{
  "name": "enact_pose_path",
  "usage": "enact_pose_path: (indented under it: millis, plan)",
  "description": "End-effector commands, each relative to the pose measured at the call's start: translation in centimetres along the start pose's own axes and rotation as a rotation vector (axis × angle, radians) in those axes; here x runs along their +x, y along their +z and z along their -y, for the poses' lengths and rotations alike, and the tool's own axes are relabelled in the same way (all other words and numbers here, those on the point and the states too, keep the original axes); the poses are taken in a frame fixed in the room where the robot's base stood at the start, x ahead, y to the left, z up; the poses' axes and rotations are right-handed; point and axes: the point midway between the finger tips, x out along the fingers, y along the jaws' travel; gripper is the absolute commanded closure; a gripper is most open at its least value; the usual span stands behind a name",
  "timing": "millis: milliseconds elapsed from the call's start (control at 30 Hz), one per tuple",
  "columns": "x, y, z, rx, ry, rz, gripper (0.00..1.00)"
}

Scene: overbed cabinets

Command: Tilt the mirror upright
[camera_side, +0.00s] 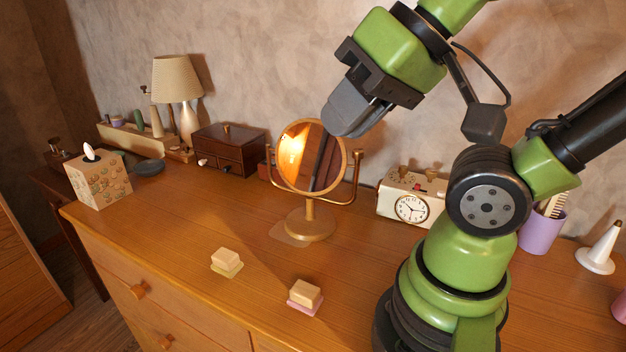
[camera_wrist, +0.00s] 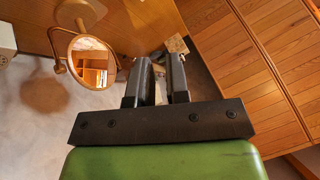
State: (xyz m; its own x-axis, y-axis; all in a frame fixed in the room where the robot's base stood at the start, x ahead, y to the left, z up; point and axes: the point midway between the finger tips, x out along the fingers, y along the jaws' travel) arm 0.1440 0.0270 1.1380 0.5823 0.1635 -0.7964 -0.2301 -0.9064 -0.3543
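The round mirror (camera_side: 313,157) has a golden frame and hangs in a U-shaped yoke on a stand with a round base (camera_side: 311,228). Its glass faces the side camera and seems tilted in the yoke; the exact angle is hard to tell. In the wrist view the mirror (camera_wrist: 92,63) is left of the fingers. My gripper (camera_side: 343,130) is above the mirror's upper right rim and overlaps it slightly in the side view. In the wrist view my gripper (camera_wrist: 158,62) has a gap between its fingers, with nothing held. The fingers look apart from the frame.
A cream clock radio (camera_side: 408,198) stands right of the mirror, and a dark wooden drawer box (camera_side: 229,149) left behind it. Two soap-like blocks (camera_side: 226,258) (camera_side: 305,292) lie in front. A tissue box (camera_side: 99,180) and lamp (camera_side: 177,80) are farther left. The wall is close behind.

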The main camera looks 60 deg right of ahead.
Motion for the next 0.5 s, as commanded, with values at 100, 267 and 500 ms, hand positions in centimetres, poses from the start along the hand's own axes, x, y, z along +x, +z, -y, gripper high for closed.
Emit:
enact_pose_path:
  millis: [100, 267, 500]
  plan:
    - [-0.1, -1.3, 0.1, -0.023, 0.026, 0.024, 0.63]
    - [-0.1, -5.7, -0.3, -0.108, 0.107, 0.131, 0.63]
    - [1.5, -13.6, -4.2, -0.229, 0.172, 0.359, 0.63]
